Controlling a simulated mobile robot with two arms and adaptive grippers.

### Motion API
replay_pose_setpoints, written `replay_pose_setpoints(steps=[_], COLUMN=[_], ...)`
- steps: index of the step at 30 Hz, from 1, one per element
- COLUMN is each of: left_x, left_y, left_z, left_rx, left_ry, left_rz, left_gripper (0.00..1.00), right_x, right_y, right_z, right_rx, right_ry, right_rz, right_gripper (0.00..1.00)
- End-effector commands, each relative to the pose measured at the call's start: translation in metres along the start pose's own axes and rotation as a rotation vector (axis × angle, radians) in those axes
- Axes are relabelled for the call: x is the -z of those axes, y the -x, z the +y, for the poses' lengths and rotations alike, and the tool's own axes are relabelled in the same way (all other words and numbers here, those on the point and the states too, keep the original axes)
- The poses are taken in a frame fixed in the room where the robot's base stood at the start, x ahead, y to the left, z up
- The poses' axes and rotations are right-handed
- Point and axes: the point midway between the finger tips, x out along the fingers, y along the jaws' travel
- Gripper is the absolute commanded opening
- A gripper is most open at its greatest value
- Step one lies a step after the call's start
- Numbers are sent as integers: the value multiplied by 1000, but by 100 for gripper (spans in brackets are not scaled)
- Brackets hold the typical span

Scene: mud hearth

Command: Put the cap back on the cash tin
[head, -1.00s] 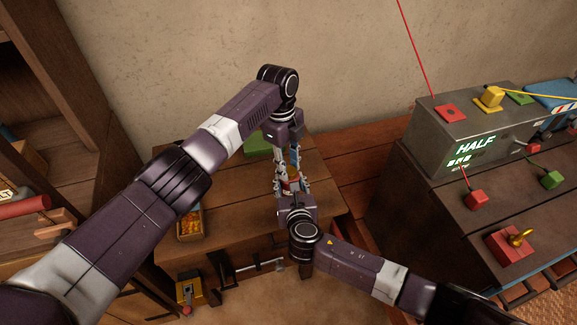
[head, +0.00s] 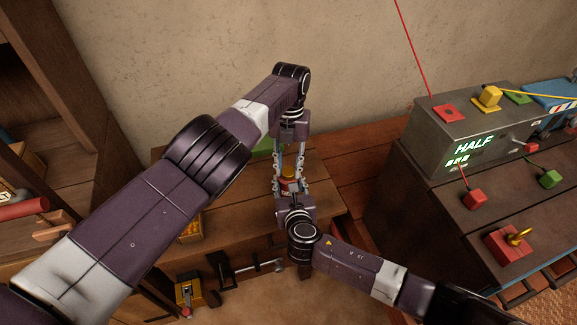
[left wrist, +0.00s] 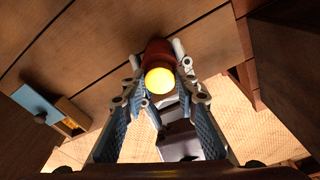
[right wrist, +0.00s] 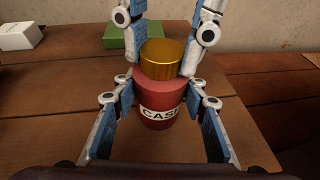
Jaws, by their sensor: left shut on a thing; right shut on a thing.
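The cash tin is a red cylinder with a white label reading "CAS", its last letter hidden (right wrist: 160,105); it stands upright over the wooden bench. The gold cap (right wrist: 160,60) sits upright on the tin's top, with no clear gap; whether it is fully seated I cannot tell. The cap also shows in the left wrist view (left wrist: 158,80) and small in the head view (head: 288,171). My left gripper (head: 288,168) reaches down from above, shut on the cap, its fingers on either side. My right gripper (right wrist: 159,92) is shut around the tin from the front.
A green block (right wrist: 125,36) and a white box (right wrist: 18,36) lie behind on the bench (head: 235,225). A grey console (head: 465,135) with coloured blocks stands at the right. Shelves (head: 75,130) are at the left, and a wall is close behind.

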Motion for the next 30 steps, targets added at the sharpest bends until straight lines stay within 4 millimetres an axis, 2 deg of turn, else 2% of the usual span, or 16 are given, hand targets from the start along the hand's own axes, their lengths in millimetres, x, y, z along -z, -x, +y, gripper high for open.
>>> replay_pose_setpoints(steps=[1,2,6,16,25,30], left_x=[-1,-1,-1,0,4,5], left_y=[1,1,1,4,36,45], left_z=[0,0,0,0,0,0], left_rx=[-1,-1,0,1,1,0], left_ry=[0,0,1,2,2,3], left_rz=[-3,-3,-2,-1,-2,1], left_gripper=[20,31,45,45,45,45], right_x=[2,2,2,2,2,2], right_y=[0,0,0,0,0,0], right_z=[-1,-1,-1,-1,-1,-1], right_rx=[1,1,1,1,1,1], right_ry=[0,0,1,1,1,1], right_rz=[4,4,4,3,3,3], right_gripper=[0,0,0,0,0,0])
